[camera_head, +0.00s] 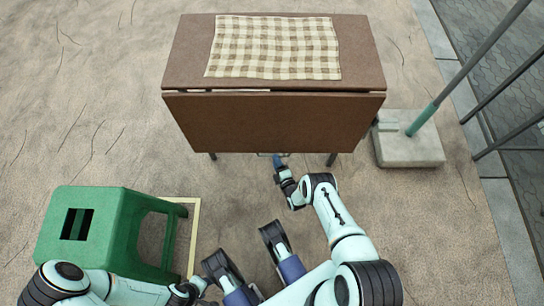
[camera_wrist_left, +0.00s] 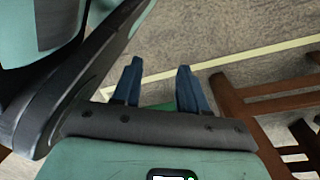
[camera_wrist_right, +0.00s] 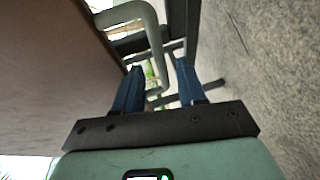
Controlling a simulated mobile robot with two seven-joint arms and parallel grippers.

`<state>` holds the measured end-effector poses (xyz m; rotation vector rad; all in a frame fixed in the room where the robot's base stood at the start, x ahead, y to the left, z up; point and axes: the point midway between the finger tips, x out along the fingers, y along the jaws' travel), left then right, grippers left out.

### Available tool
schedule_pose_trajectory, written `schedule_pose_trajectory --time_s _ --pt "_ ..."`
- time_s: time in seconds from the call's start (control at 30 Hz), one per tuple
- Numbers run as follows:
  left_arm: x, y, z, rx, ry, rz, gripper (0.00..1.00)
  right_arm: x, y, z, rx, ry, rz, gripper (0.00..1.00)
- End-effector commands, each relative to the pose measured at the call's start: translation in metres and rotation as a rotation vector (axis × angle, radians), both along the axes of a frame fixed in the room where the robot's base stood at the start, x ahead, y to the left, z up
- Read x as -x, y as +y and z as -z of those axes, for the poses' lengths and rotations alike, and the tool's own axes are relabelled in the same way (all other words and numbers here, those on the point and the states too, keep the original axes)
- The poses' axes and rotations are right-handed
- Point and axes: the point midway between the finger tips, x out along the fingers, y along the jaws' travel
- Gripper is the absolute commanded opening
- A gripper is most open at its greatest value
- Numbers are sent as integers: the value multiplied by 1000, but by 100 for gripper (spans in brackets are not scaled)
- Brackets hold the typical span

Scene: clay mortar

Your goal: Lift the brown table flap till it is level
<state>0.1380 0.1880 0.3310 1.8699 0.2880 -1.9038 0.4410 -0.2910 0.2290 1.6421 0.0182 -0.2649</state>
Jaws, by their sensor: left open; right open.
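The brown table flap (camera_head: 275,122) hangs down from the front edge of the table top (camera_head: 190,60). A pale bar handle (camera_head: 264,154) shows at its lower edge. My right gripper (camera_head: 279,160) is at that edge, near the middle. In the right wrist view the flap (camera_wrist_right: 45,70) is on the left, and the bent handle tube (camera_wrist_right: 148,22) runs down towards the space between the open blue fingers (camera_wrist_right: 158,72). Whether they touch it I cannot tell. My left gripper (camera_wrist_left: 160,74) is open and empty, low at the left, well away from the flap.
A checked cloth (camera_head: 273,47) lies on the table top. A green stool (camera_head: 90,230) stands at the front left. A pale block (camera_head: 408,145) with a pole stands right of the table. Brown wooden bars (camera_wrist_left: 235,115) show beside the left gripper.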

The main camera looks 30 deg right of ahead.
Motion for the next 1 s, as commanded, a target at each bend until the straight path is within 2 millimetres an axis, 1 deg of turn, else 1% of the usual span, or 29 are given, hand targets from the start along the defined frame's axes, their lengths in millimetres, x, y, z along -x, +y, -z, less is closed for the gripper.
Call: schedule_pose_trajectory --time_s 0.03,0.1,0.2,0.3,0.43,0.7,0.77,0.8,0.83,1.0 --pt "9 1 8 1 30 -3 43 -9 -1 4 0 -2 0 40" --pt "20 2 14 5 66 -7 43 -20 -3 5 0 -2 1 40" --pt "33 4 20 7 108 -11 43 -31 -5 8 -1 -1 0 40" --pt "42 5 23 9 137 -14 43 -39 -6 9 -1 0 0 40" --pt "47 5 24 11 156 -16 43 -44 -7 9 -1 1 0 40" --pt "48 6 24 11 159 -17 43 -44 -7 8 -1 2 0 40" --pt "48 6 24 11 158 -16 43 -44 -7 9 -1 2 0 21" --pt "48 5 24 11 158 -16 43 -44 -7 9 -1 2 0 8" --pt "48 5 24 11 158 -16 43 -44 -7 9 -1 2 0 0" --pt "48 5 24 11 157 -15 43 -44 -7 8 -1 2 0 0"
